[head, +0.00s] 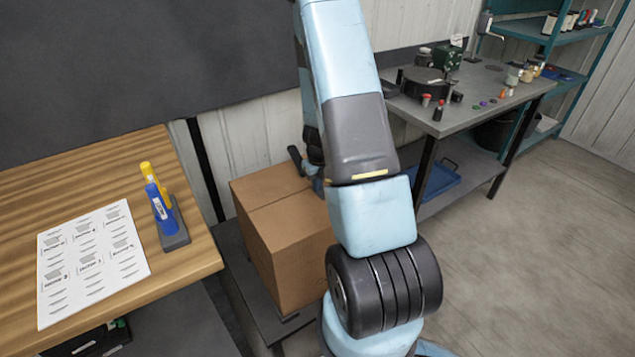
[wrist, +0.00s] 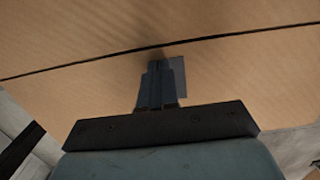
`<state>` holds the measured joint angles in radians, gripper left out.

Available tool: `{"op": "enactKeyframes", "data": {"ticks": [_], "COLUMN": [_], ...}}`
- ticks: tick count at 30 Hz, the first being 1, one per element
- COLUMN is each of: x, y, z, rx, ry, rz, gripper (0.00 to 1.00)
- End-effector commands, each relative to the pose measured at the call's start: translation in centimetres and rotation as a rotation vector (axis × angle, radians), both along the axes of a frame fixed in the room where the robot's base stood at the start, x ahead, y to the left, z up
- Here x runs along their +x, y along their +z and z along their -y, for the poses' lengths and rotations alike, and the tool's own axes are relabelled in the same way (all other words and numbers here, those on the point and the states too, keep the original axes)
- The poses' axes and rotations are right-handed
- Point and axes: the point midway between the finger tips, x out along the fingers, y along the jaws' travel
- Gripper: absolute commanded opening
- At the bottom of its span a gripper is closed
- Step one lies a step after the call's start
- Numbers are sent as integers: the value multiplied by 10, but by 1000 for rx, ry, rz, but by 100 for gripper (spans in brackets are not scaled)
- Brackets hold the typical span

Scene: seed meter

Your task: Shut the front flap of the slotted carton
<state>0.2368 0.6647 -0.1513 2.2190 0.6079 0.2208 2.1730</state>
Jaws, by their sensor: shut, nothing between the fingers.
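The brown cardboard carton (head: 290,240) stands behind my arm in the head view. Its top looks flat, with a dark seam across it. In the wrist view the carton's cardboard (wrist: 75,95) fills most of the picture, and the dark seam runs across it, rising slightly to the right. My gripper (wrist: 158,66) is shut and empty, its fingertips over the panel on the near side of the seam, close to that line. I cannot tell whether the tips touch the cardboard. A grey patch shows beside the fingers. In the head view my arm hides the fingertips and the carton's right part.
The carton stands on a low dark stand (head: 240,285). A wooden table (head: 190,270) at the left bears a label sheet (head: 92,262) and a holder (head: 172,232) with blue and yellow tools. A grey workbench (head: 470,115) with small items is at the right. The floor at the right is clear.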

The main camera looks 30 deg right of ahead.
Motion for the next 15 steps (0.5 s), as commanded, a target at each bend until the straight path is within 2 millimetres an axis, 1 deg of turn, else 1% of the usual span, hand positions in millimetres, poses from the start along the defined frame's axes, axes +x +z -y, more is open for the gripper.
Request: {"op": "enactKeyframes", "data": {"ticks": [3,12,15], "x": [2,1,1], "y": [-6,-8,-4], "z": [0,0,0], "rx": [-1,-1,-1], "ry": [0,0,0], "rz": [0,-2,-2], "gripper": [0,0,0]}}
